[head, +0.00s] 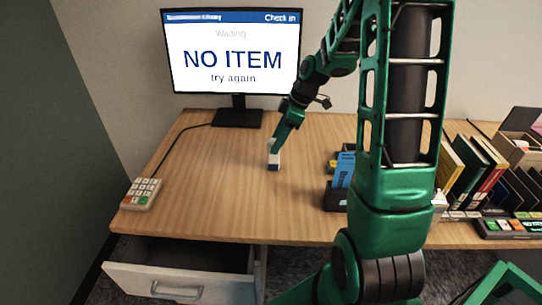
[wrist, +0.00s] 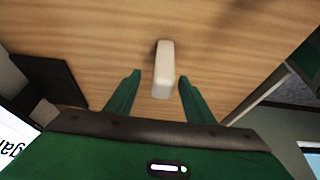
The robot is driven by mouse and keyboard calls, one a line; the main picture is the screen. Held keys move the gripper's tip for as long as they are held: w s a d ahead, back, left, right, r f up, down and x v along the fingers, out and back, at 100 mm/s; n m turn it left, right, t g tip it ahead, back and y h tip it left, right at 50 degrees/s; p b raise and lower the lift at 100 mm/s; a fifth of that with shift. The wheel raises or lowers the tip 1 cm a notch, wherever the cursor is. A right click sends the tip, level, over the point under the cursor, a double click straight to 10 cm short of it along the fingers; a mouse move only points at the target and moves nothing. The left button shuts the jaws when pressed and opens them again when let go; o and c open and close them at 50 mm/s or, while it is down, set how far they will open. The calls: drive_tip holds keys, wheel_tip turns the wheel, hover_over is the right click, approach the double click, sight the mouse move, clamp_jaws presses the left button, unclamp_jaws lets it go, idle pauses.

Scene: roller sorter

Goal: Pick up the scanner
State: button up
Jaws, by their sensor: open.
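A small white, upright block that looks like the scanner (head: 273,160) stands on the wooden desk, with a darker lower part. My gripper (head: 275,147) reaches down right at it from above. In the wrist view the white scanner (wrist: 163,68) lies between the two green fingers of my gripper (wrist: 160,77), with a gap on each side. The fingers are open and hold nothing. The scanner's underside is hidden.
A monitor (head: 233,55) reading "NO ITEM" stands at the back. A keypad (head: 141,193) sits at the left edge, above a drawer (head: 180,284) that is pulled out. A dark holder (head: 335,197) and several books (head: 470,165) are on the right. The desk around the scanner is clear.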

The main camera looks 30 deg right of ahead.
drive_tip(key=shift+x, duration=1.8)
drive_tip(key=shift+s, duration=0.15)
drive_tip(key=c, duration=1.2)
drive_tip(key=shift+r, duration=0.15)
